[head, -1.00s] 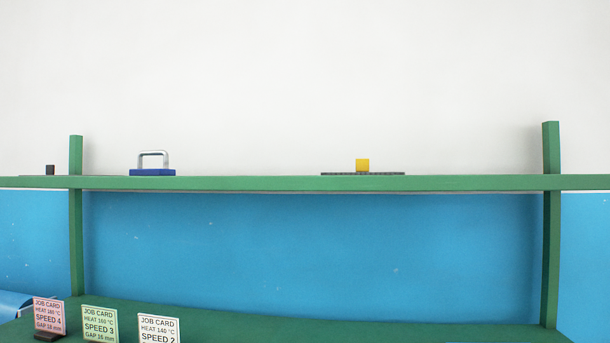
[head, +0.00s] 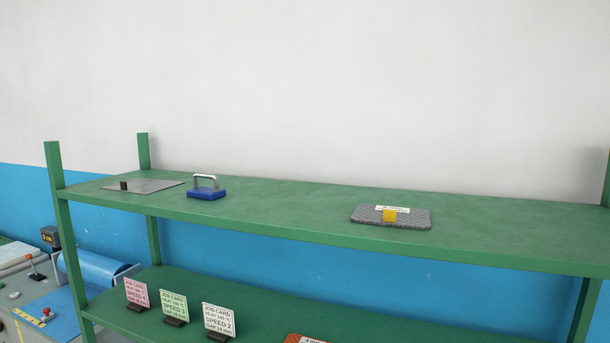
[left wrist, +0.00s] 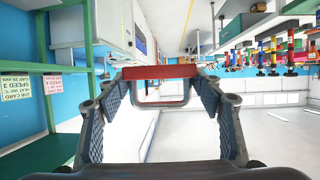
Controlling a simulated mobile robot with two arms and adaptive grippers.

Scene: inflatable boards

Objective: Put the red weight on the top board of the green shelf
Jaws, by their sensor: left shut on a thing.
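The top board (head: 290,205) of the green shelf spans the head view, seen from slightly above. Its middle has bare green room between a blue weight and a grey mat. The red weight (left wrist: 160,72) shows in the left wrist view as a red block with a metal handle (left wrist: 160,99). My left gripper (left wrist: 161,88) is shut on the red weight, its two fingers at either side of the handle. Neither gripper shows in the head view, and my right gripper is in no frame. The green shelf (left wrist: 40,68) stands at the left of the left wrist view.
On the top board are a blue weight (head: 206,194), a grey mat (head: 365,217) with a yellow block (head: 389,215), and a grey sheet (head: 155,185) with a dark peg (head: 124,186). Job cards (head: 219,320) stand on the lower board. Shelf posts (head: 64,230) rise at the ends.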

